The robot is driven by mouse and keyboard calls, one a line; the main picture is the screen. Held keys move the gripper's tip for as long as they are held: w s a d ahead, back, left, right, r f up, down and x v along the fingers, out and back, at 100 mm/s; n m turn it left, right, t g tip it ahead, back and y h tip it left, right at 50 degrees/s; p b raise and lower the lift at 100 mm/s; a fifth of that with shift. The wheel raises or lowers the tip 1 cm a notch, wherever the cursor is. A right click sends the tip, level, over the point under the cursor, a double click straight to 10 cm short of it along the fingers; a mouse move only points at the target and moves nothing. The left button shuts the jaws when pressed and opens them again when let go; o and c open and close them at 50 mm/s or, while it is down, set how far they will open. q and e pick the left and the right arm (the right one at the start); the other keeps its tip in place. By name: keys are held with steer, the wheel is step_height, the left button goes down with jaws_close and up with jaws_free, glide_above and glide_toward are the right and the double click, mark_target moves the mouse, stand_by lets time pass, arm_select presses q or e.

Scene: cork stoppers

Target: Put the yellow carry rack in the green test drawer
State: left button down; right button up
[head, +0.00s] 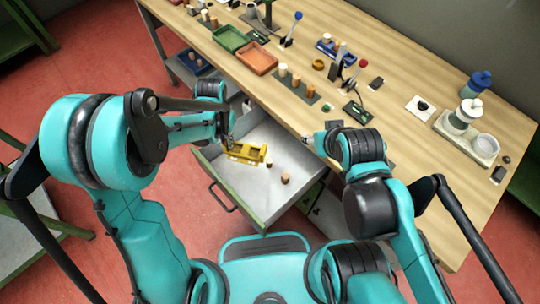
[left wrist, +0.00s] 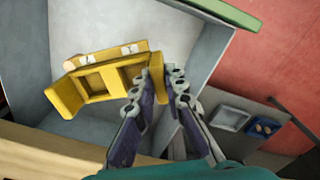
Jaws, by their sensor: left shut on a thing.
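The yellow carry rack (head: 246,153) is inside the outline of the open drawer (head: 250,198), which has a grey interior and green edging. My left gripper (head: 230,141) is shut on one end of the rack. In the left wrist view the fingers (left wrist: 164,76) pinch the rack's end wall, and the rack (left wrist: 105,77) shows its empty compartments. I cannot tell whether the rack touches the drawer floor. My right gripper (head: 307,140) is by the table's front edge, away from the rack; its fingers are too small to read.
Two loose corks, one larger (head: 285,179) and one smaller (head: 268,164), lie in the drawer right of the rack. The workbench (head: 400,150) behind holds a green tray (head: 229,39), an orange tray (head: 257,58) and several cork stoppers. The drawer's front part is clear.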

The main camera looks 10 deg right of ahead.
mark_target(243, 145)
arm_select(q)
steer(key=d, duration=0.1)
steer(key=d+f+m, duration=0.1)
steer(key=d, duration=0.1)
steer(key=d+m, duration=0.1)
steer(key=d, duration=0.1)
steer(key=shift+d+f, duration=0.2)
steer(key=shift+f, duration=0.15)
steer(key=s+d+m, duration=0.1)
steer(key=d, duration=0.1)
steer(key=s+d+f+m, duration=0.1)
steer(key=d, duration=0.2)
steer(key=s+d+f+m+b, duration=0.1)
steer(key=d+m, duration=0.1)
steer(key=shift+d, duration=0.35)
steer(key=a+f+b, duration=0.1)
steer(key=a+f, duration=0.1)
steer(key=a, duration=0.1)
steer(key=a+f+b, duration=0.2)
steer(key=a+f, duration=0.1)
steer(key=a, duration=0.1)
steer(key=w+a+f+b, duration=0.1)
steer(key=a+f, duration=0.1)
steer(key=a, duration=0.1)
steer(key=shift+a+f, duration=0.2)
steer(key=shift+a, duration=0.2)
steer(key=shift+f+b, duration=1.15)
steer(key=shift+f, duration=0.75)
